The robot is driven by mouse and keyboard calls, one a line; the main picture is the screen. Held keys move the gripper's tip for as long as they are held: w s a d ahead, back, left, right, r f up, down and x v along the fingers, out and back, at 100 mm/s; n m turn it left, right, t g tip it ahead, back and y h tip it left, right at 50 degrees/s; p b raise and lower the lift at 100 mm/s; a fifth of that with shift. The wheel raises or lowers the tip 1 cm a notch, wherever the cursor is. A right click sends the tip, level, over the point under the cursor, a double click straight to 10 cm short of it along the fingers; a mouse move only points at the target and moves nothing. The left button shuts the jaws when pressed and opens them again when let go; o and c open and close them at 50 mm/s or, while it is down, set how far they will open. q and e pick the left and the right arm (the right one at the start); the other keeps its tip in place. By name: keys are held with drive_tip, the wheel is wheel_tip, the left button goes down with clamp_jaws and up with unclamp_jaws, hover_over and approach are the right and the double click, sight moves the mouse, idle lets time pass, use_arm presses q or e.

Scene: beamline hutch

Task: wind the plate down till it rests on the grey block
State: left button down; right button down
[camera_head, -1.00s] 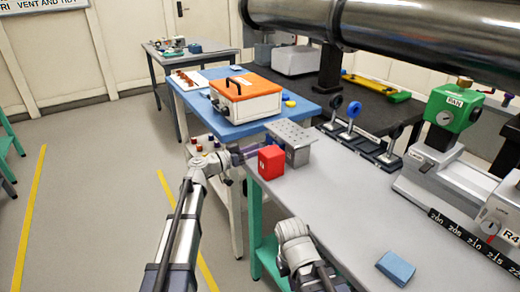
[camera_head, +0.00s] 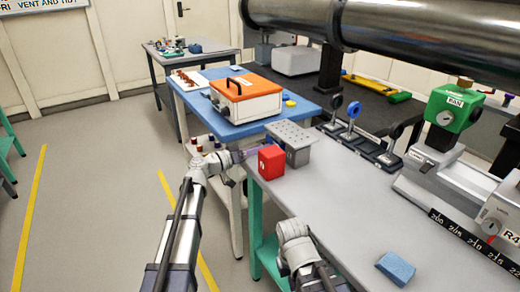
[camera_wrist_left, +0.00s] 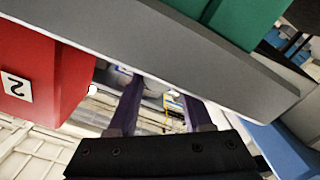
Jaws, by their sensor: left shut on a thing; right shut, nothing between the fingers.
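The grey plate (camera_head: 291,134), dotted with holes, lies level at the bench's far left corner in the head view. A grey block (camera_head: 299,157) with a small label is under its right part. I cannot tell whether they touch. A red block (camera_head: 271,162) stands in front; its "2" side shows upside down in the left wrist view (camera_wrist_left: 38,80). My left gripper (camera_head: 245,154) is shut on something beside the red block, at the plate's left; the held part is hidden. My right gripper (camera_head: 293,231) is low by the bench's front edge, fingers hidden, holding nothing visible.
The grey bench (camera_head: 345,203) has a clear middle and a blue block (camera_head: 396,268) near its front. A blue table (camera_head: 203,107) behind holds an orange-and-white box (camera_head: 246,97). A green-topped device (camera_head: 452,110) stands at right, and a steel pipe (camera_head: 420,30) crosses above.

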use_arm(q)
drive_tip(key=shift+c, duration=1.6)
unclamp_jaws()
drive_tip(key=v, duration=0.8)
